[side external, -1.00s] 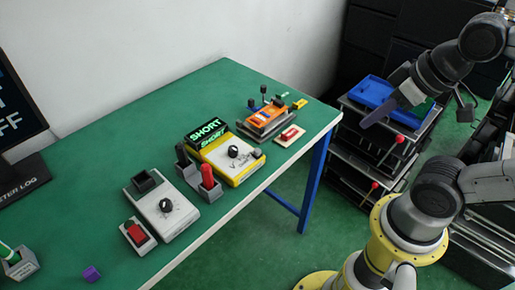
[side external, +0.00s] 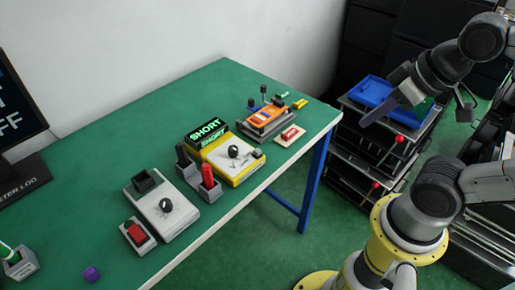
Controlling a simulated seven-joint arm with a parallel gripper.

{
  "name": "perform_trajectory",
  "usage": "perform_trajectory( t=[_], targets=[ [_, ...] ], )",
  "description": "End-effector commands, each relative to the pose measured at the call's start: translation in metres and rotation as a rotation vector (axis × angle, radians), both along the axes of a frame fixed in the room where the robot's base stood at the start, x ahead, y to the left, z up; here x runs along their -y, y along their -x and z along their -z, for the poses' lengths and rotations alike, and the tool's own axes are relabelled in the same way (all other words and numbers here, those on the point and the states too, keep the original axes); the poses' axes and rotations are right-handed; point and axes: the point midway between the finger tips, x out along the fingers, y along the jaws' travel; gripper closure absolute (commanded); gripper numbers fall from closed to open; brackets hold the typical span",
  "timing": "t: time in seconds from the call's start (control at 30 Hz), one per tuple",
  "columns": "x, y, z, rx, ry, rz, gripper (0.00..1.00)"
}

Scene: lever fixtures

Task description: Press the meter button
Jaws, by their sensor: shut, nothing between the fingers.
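The yellow meter (side external: 238,167) sits on the green table with a dark knob on its face and a raised display (side external: 207,132) reading "SHORT" in green. A small grey part that may be its button (side external: 257,154) shows at its right corner. My gripper (side external: 368,119) is at the upper right, off the table's right end, above the shelf cart. It looks shut and empty, well apart from the meter.
Grey holders with a red and a black probe (side external: 207,176) stand beside the meter. A grey box with a knob (side external: 163,208), a red switch (side external: 136,233), an orange device (side external: 266,116) and a red button block (side external: 290,134) are on the table. A blue tray (side external: 372,90) tops the cart.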

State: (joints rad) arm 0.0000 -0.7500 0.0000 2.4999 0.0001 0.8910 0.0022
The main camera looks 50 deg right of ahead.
Motion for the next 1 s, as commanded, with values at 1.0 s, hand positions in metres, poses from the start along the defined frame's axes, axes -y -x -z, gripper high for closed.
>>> perform_trajectory(
  t=[1.0],
  targets=[
    [-0.065,-0.222,0.055,0.292,-0.501,0.549,1.00]
  ],
)
